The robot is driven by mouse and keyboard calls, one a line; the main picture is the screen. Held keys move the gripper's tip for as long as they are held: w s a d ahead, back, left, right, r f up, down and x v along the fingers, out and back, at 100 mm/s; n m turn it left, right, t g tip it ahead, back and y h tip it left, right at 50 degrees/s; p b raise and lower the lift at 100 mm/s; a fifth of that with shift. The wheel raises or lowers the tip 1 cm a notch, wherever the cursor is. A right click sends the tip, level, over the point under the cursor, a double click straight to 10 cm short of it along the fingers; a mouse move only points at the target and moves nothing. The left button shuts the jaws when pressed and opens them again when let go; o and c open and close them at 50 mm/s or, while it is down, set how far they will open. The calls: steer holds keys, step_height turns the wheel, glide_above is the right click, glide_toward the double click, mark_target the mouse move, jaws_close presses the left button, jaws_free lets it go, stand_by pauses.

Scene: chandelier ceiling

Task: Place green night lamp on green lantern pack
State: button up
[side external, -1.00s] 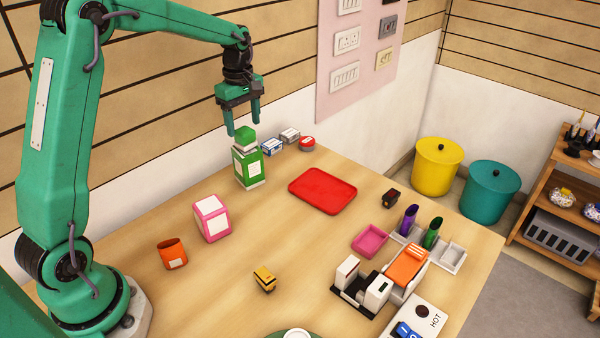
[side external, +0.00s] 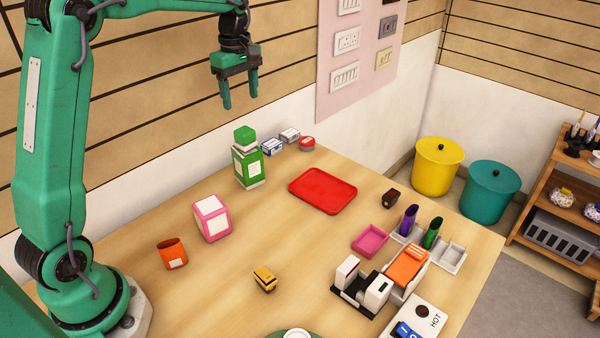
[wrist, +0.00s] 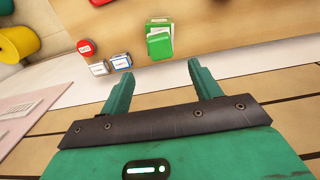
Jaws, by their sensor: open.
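The green night lamp (side external: 245,135) is a small green block-shaped piece. It rests on top of the green lantern pack (side external: 248,168), a green and white box with a pale label standing at the back of the table. In the wrist view the lamp (wrist: 159,46) shows from above, with part of the pack (wrist: 158,22) behind it. My gripper (side external: 240,102) is open and empty, in the air above the lamp and clear of it. In the wrist view its two fingers (wrist: 160,80) are spread apart with nothing between them.
Blue and white small boxes (side external: 271,147) and a red round tin (side external: 307,143) stand right of the pack. A pink and white cube (side external: 212,219) and orange cup (side external: 172,253) stand nearer. A red tray (side external: 323,191) lies flat. The wall (side external: 180,140) is close behind.

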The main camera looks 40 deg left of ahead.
steer(key=s+d+r+m+t, duration=0.1)
steer(key=s+d+r+m, duration=0.25)
steer(key=s, duration=0.25)
steer(key=s+d+r+m+t, duration=0.2)
steer(key=s+d+m, duration=0.2)
steer(key=s+m, duration=0.15)
steer(key=s+d+f+m+t, duration=0.1)
steer(key=s+d+f+m, duration=0.1)
steer(key=s+m, duration=0.2)
steer(key=s+d+f+m+t, duration=0.1)
steer(key=s+d+f+m, duration=0.1)
steer(key=s+m, duration=0.3)
steer(key=s+d, duration=0.1)
steer(key=s, duration=0.3)
steer(key=shift+s+f+t, duration=0.3)
steer(key=shift+f, duration=0.05)
